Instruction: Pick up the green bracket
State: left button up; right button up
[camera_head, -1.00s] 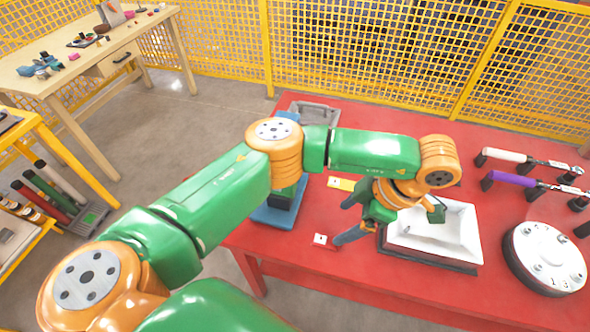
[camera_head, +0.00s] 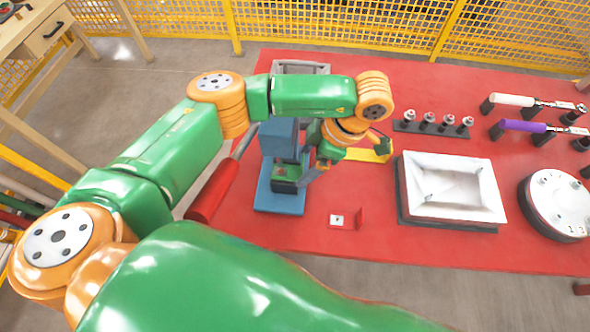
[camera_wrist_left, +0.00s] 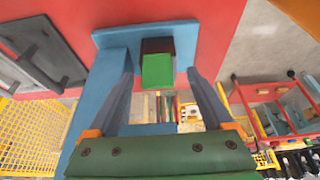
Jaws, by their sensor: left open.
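The green bracket (camera_wrist_left: 157,71) shows in the left wrist view as a small green block against a dark piece on a blue stand (camera_wrist_left: 110,38). In the head view, the green piece (camera_head: 283,186) sits low in the blue stand (camera_head: 279,205), partly hidden by the stand's upper part. My left gripper (camera_head: 305,177) is open beside the stand, on its right. In the left wrist view, its two grey fingers (camera_wrist_left: 159,72) appear on either side of the bracket, with gaps; contact is not visible. My right gripper is not in view.
The red table (camera_head: 330,255) holds a white tray (camera_head: 455,208), a round white-topped part (camera_head: 560,205), a rack of several pegs (camera_head: 432,127) and handled tools (camera_head: 520,127). A yellow piece (camera_head: 368,155) lies behind my gripper.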

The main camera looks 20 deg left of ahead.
pick_arm(q)
jog(key=shift+a+f, duration=0.35)
jog(key=shift+f, duration=0.25)
jog(key=shift+w+a, duration=0.1)
jog(key=shift+a, duration=0.05)
jog(key=shift+c, duration=0.4)
jog(key=shift+r, duration=0.1)
jog(key=c, duration=1.1)
grip_shut()
